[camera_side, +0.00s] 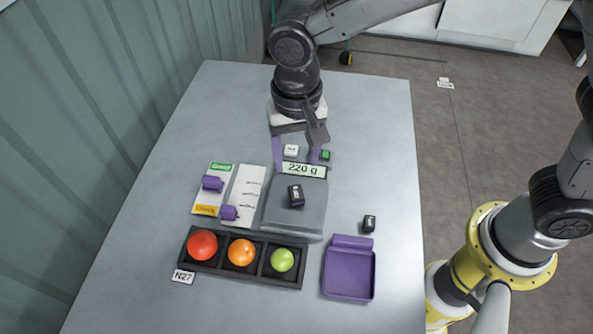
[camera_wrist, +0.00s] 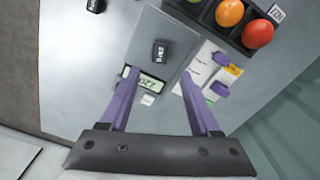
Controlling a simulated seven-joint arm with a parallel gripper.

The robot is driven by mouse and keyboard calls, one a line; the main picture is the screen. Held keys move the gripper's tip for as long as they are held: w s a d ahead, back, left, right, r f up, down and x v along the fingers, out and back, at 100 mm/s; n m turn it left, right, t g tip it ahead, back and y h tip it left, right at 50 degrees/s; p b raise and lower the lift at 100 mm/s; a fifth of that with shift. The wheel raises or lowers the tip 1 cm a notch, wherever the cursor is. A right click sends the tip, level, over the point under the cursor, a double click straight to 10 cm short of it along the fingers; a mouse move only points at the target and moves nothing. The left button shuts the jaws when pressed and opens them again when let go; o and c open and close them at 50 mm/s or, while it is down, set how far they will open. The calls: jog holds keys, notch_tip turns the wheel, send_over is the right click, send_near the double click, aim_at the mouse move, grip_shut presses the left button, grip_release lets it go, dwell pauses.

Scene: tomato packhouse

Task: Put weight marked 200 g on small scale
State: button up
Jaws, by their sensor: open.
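A grey small scale (camera_side: 291,222) stands mid-table, its display (camera_side: 304,169) reading 220 g. A black weight (camera_side: 296,195) rests on its pan; it also shows in the wrist view (camera_wrist: 160,50). A second black weight (camera_side: 369,223) lies on the table right of the scale, partly cut off at the top of the wrist view (camera_wrist: 95,5). Both carry white labels too small to read. My gripper (camera_side: 296,158) is open and empty above the scale's display end. In the wrist view its purple fingers (camera_wrist: 160,76) are spread wide, apart from the weight.
A purple tray (camera_side: 347,286) stands at the front right. A black holder (camera_side: 214,262) holds a red, an orange and a green tomato. Panels with purple sliders (camera_side: 213,184) lie left of the scale. A yellow-based arm (camera_side: 465,260) stands beyond the table's right edge. The far right of the table is clear.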

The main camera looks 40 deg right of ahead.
jog(key=s+d+r+n+t+y, duration=0.1)
jog(key=s+d+r, duration=0.1)
jog(key=d+r, duration=0.5)
jog(key=s+d+r+n+t, duration=0.1)
jog(key=s+d+r+t, duration=0.15)
jog(key=d+r, duration=0.45)
jog(key=s+d+f+n+t+h, duration=0.1)
jog(key=s+d+f+n+t, duration=0.1)
jog(key=s+d, duration=1)
jog(key=shift+s+f+n, duration=0.15)
jog(key=shift+f+n, duration=0.15)
jog(key=shift+f, duration=0.2)
